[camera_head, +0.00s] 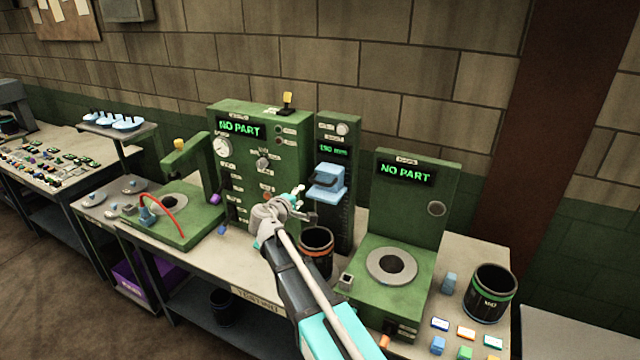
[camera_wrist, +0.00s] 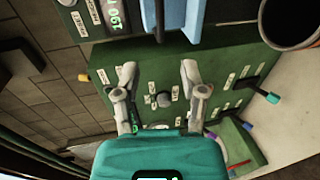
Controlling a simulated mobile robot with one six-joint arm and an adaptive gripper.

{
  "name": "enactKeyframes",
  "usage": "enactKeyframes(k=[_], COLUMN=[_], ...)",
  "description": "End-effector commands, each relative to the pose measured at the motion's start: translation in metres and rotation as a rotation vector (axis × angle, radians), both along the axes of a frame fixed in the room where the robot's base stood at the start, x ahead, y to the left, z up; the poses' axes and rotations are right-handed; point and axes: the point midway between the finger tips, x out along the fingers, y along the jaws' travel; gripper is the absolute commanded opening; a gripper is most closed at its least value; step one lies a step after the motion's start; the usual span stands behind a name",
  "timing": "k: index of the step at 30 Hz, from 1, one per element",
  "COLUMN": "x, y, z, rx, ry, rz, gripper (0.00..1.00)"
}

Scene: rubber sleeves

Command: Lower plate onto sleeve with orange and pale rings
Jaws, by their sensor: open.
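The sleeve with orange and pale rings (camera_head: 317,255) stands upright, black and open-topped, on the bench below the height gauge. Its dark mouth also shows at the top right of the wrist view (camera_wrist: 292,22). The blue plate (camera_head: 328,183) sits on the gauge's column, raised above the sleeve with a clear gap. Part of it shows at the top of the wrist view (camera_wrist: 172,14). My gripper (camera_head: 292,203) is open and empty, left of the plate and the sleeve. In the wrist view its spread fingers (camera_wrist: 159,88) face the green panel. My arm hides part of the bench.
The gauge display (camera_head: 334,149) reads about 190 mm. A green "NO PART" panel (camera_head: 245,150) stands left of the gauge; another station (camera_head: 405,190) stands right. A green-ringed sleeve (camera_head: 490,293) stands at the right, near small coloured blocks. A red cable (camera_head: 178,203) curves over the left fixture.

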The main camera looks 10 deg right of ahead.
Motion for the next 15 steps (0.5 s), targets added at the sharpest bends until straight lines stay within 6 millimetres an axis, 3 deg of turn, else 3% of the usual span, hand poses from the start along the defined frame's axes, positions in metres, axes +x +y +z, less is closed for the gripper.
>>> enactKeyframes(k=[8,15], x=[0.006,0.025], y=[-0.004,-0.018], z=[-0.002,-0.008], rx=[0.001,0.001], ry=[0.0,0.0], rz=[-0.002,-0.004], gripper=[0.54,0.54])
